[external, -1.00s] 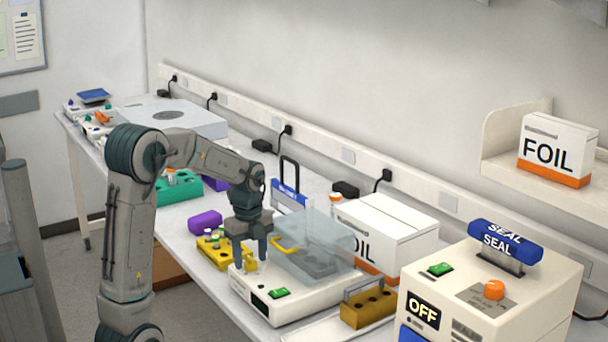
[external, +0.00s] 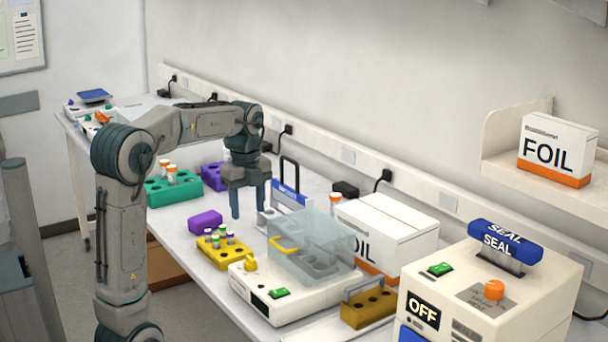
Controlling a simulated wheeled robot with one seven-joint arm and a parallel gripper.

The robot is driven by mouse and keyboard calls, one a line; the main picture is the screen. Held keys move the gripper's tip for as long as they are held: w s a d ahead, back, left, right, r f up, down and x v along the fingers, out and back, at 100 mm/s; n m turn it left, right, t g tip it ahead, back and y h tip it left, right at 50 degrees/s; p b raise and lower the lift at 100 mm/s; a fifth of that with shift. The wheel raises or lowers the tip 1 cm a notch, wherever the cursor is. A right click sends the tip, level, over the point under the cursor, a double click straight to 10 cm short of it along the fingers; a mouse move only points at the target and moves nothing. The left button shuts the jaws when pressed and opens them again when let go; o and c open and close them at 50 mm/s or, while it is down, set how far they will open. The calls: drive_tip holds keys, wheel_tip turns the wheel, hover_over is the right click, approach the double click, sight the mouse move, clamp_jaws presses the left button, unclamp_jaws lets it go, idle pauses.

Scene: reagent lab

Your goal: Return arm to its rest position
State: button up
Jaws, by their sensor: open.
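My gripper (external: 249,202) is open and empty. It points down and hangs above the bench, behind the yellow rack and to the left of the blue-and-white carrier. The yellow rack (external: 222,258) on the bench holds several small capped vials. The white machine (external: 262,308) with a clear lid (external: 322,240) and yellow handle stands in front, with a green switch. My arm reaches from the left over the bench, bent at the elbow, and hides part of the bench's far end.
A teal rack (external: 158,194) with orange-capped bottles and purple racks stand to the left. The blue-and-white carrier (external: 290,190) is right beside my gripper. A FOIL box (external: 395,225), a brown-yellow block (external: 368,308) and the SEAL machine (external: 470,300), reading OFF, fill the right.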

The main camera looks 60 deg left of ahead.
drive_tip(key=shift+r, duration=0.25)
drive_tip(key=shift+d, duration=0.1)
drive_tip(key=s+d+f+n+t, duration=0.1)
drive_tip(key=s+d+f+n, duration=0.4)
drive_tip(key=s+d+n, duration=0.2)
drive_tip(key=s+d+f+n+t, duration=0.2)
drive_tip(key=s+d+f+n, duration=0.3)
drive_tip(key=s+d+n, duration=0.2)
drive_tip(key=d+n, duration=0.2)
drive_tip(key=n, duration=0.1)
drive_tip(key=shift+s+d+f+n, duration=0.15)
drive_tip(key=shift+s+f+n, duration=0.05)
drive_tip(key=shift+f+n, duration=0.2)
drive_tip(key=shift+r, duration=0.1)
idle(1.7)
